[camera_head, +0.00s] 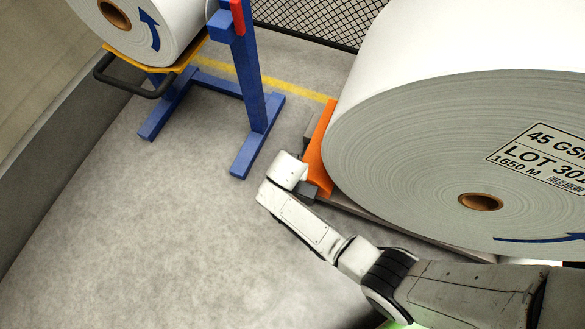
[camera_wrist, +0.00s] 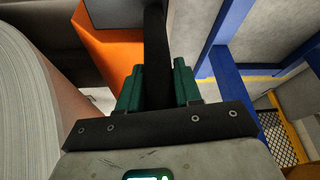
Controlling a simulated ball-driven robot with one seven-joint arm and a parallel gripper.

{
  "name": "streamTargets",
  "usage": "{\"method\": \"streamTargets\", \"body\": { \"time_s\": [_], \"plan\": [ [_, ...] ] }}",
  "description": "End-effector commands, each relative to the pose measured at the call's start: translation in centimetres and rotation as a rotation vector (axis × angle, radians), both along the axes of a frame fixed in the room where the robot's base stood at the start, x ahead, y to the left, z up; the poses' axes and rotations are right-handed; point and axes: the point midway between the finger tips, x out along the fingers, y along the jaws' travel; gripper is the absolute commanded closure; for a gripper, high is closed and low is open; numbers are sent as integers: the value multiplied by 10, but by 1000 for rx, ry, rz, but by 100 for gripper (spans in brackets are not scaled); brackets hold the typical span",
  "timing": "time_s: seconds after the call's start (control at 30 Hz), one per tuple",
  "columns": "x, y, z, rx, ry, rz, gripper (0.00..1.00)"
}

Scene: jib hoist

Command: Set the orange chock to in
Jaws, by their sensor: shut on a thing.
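The orange chock (camera_head: 319,150) stands against the lower left side of the big white paper roll (camera_head: 400,130) in the head view. In the wrist view the chock (camera_wrist: 112,50) is just ahead and to the left of my gripper (camera_wrist: 158,90). The green fingers are shut on a dark upright bar (camera_wrist: 155,45), which looks like the chock's handle. Where the bar joins the chock is hidden. In the head view my wrist covers the fingers. The roll's side (camera_wrist: 25,110) fills the left of the wrist view.
A blue stand (camera_head: 245,85) with a red part is at upper left, by a smaller roll (camera_head: 165,25) on a yellow cradle with a black handle. A mesh fence (camera_head: 315,18) is behind. The grey floor (camera_head: 150,220) at left is clear.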

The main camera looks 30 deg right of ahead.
Motion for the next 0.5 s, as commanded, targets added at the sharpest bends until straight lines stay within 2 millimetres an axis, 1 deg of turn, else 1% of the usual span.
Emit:
{"method": "streamTargets", "body": {
  "time_s": [0.03, 0.1, 0.37, 0.47, 0.5],
  "plan": [
    [0, 0, 0, 0, 0, 0, 96],
    [0, 0, 0, 0, 0, 0, 100],
    [-2, -1, 1, -1, 1, 0, 100],
    [-13, -10, 3, -3, 4, -3, 100],
    [-19, -15, 3, -3, 4, -3, 100]
  ]
}}
